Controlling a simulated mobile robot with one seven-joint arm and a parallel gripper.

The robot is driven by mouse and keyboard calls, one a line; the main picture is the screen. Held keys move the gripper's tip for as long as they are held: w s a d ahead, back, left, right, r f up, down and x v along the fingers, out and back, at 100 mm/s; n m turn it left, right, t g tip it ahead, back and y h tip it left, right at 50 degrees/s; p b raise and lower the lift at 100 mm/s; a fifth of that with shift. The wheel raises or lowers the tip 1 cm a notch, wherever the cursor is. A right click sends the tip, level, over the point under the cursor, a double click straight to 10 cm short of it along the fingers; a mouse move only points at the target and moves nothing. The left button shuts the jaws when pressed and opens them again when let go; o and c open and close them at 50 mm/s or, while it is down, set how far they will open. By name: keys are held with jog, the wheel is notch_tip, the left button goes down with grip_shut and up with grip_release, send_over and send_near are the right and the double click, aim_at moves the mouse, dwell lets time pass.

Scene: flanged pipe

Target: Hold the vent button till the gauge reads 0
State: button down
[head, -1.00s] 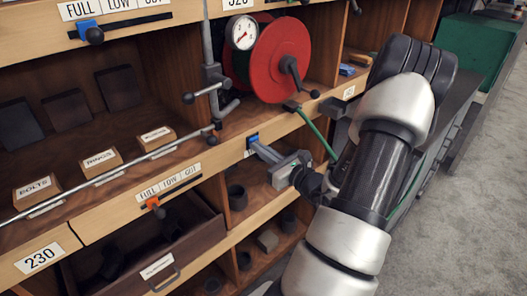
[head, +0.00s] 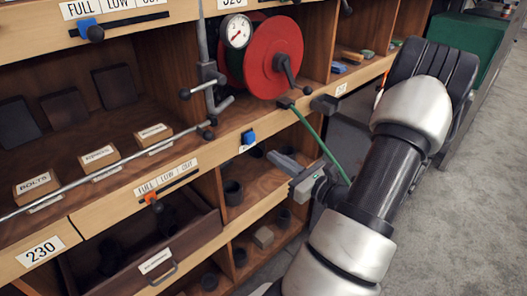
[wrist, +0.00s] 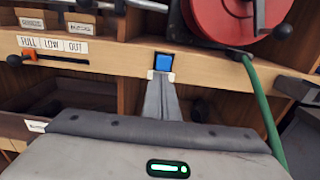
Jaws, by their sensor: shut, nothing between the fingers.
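The blue button (head: 248,138) sits on the front edge of the wooden shelf, above a small white label mostly too small to read. It also shows in the wrist view (wrist: 163,62), just beyond my fingertips. My gripper (head: 274,156) is shut and empty, in front of the button and to its lower right in the head view, apart from it. The fingers show in the wrist view (wrist: 161,86), pointing toward the button and overlapping its label. The round white gauge (head: 236,31) stands beside the red reel. Its red needle shows, but the reading is too small to tell.
The red reel (head: 280,58) with a dark crank stands above the button's right. A green hose (head: 318,140) runs down past my gripper. A dark metal block (head: 325,104) juts from the shelf edge.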

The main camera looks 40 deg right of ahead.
jog(key=shift+s+d, duration=0.2)
jog(key=shift+s, duration=2.05)
